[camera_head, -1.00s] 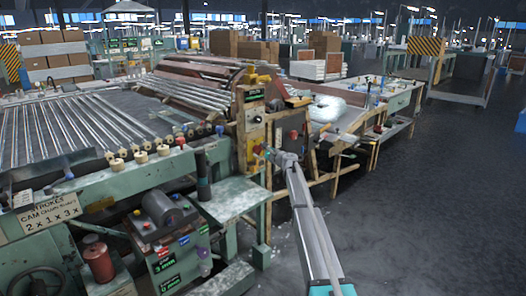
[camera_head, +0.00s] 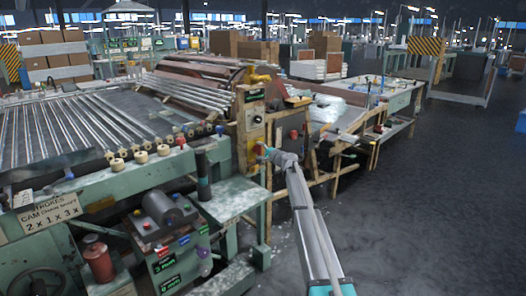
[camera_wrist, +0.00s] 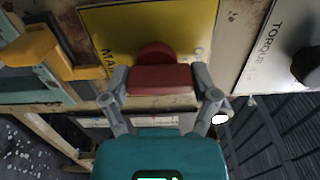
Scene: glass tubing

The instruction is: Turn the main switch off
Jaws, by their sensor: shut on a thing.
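The main switch is a red rotary handle (camera_wrist: 160,78) on a yellow plate (camera_wrist: 205,22) in the wrist view. Parts of the plate's lettering show on both sides of the handle. My gripper (camera_wrist: 160,84) has its two grey fingers against the left and right ends of the red handle, shut on it. The handle lies level across the wrist picture. In the head view my gripper (camera_head: 268,153) reaches the front of the wooden post, where the red of the switch (camera_head: 259,148) shows in part beside the fingers.
A panel marked TORQUE (camera_wrist: 275,45) with a black knob (camera_wrist: 306,66) is right of the yellow plate. A yellow-orange block (camera_wrist: 35,50) stands close on the left. The glass-tube machine (camera_head: 60,130) fills the head view's left; open floor (camera_head: 420,200) lies right.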

